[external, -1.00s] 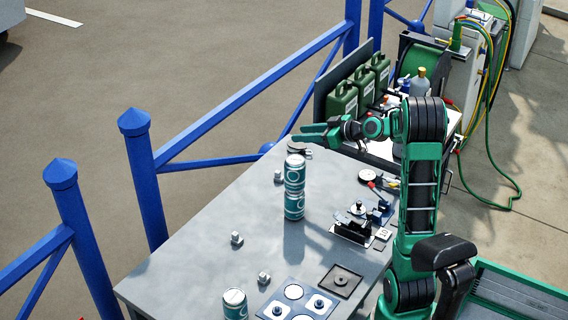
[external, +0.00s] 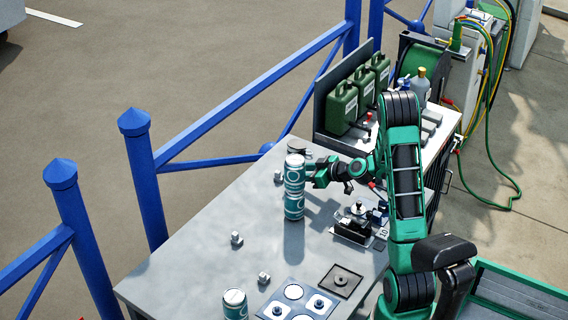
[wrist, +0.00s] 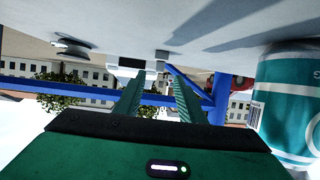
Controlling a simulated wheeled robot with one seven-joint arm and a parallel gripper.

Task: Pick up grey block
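A small grey block (external: 278,176) sits on the table's far left part, left of two stacked teal cans (external: 294,188). Two similar small grey pieces lie nearer, one (external: 237,239) at the left edge and one (external: 264,278) at the front. My gripper (external: 310,172) is low over the table behind the cans, pointing left; its fingertips are partly hidden there. In the wrist view, which is upside down, my gripper (wrist: 157,82) is open and empty. A pale block with a dark face (wrist: 132,62) shows ahead between the fingers, apart from them.
A teal can (wrist: 290,105) stands close beside my fingers in the wrist view. A dark round item (wrist: 72,46) lies on the other side. Another can (external: 235,304) and a tray of round pieces (external: 297,300) are at the front.

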